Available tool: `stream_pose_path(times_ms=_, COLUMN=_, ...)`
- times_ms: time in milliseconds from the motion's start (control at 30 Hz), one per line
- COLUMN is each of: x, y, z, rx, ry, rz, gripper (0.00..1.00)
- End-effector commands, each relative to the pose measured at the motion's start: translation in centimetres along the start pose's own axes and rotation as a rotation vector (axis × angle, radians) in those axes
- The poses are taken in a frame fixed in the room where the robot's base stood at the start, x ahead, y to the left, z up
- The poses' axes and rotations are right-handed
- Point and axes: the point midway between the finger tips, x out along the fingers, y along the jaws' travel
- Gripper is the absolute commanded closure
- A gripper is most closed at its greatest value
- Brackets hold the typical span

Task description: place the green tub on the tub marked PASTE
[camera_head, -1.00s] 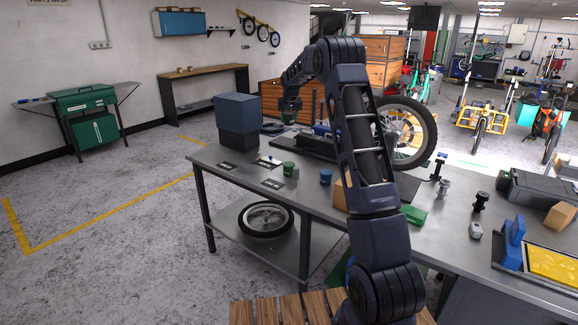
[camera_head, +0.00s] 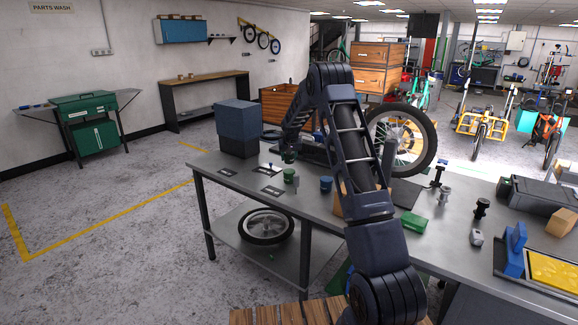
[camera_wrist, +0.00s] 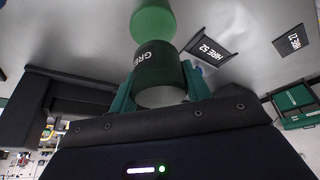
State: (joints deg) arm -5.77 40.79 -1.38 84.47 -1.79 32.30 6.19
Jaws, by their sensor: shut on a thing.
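My gripper (camera_wrist: 160,92) is shut on a dark green tub (camera_wrist: 158,62) with pale lettering starting "GRE"; its rounded grey near end faces the wrist camera. Past its far end shows the round green top of another tub (camera_wrist: 152,22). In the head view my gripper (camera_head: 289,156) is just above a green tub (camera_head: 289,175) standing on the workbench. The held tub is hard to make out there, and I cannot tell if the two touch. A blue tub (camera_head: 326,184) stands to the right. I cannot read PASTE on any tub.
The steel bench (camera_head: 305,199) has flat dark cards, one reading HIRE 52 (camera_wrist: 207,43). A dark blue box (camera_head: 238,127) stands at its back left corner. A bike wheel (camera_head: 402,140) rises behind my arm. A green block (camera_head: 413,222) lies to the right.

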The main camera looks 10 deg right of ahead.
Motion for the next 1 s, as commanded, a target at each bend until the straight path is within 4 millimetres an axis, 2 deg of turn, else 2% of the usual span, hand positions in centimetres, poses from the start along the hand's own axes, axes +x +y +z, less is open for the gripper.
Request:
stream_pose_path(times_ms=167, x=0.9, y=0.0, z=0.4, rx=0.0, ry=-0.001, rz=0.0, gripper=0.77)
stream_pose_path(times_ms=433, x=4.0, y=0.0, z=1.7, rx=0.0, ry=-0.002, rz=0.0, gripper=0.77)
stream_pose_path(times_ms=833, x=4.5, y=0.0, z=1.9, rx=0.0, ry=-0.001, rz=0.0, gripper=0.77)
stream_pose_path(times_ms=867, x=4.5, y=0.0, z=1.9, rx=0.0, ry=-0.001, rz=0.0, gripper=0.5)
stream_pose_path(times_ms=967, x=4.5, y=0.0, z=1.9, rx=0.0, ry=0.0, rz=0.0, gripper=0.3)
stream_pose_path(times_ms=1000, x=4.5, y=0.0, z=1.9, rx=0.0, ry=-0.001, rz=0.0, gripper=0.3)
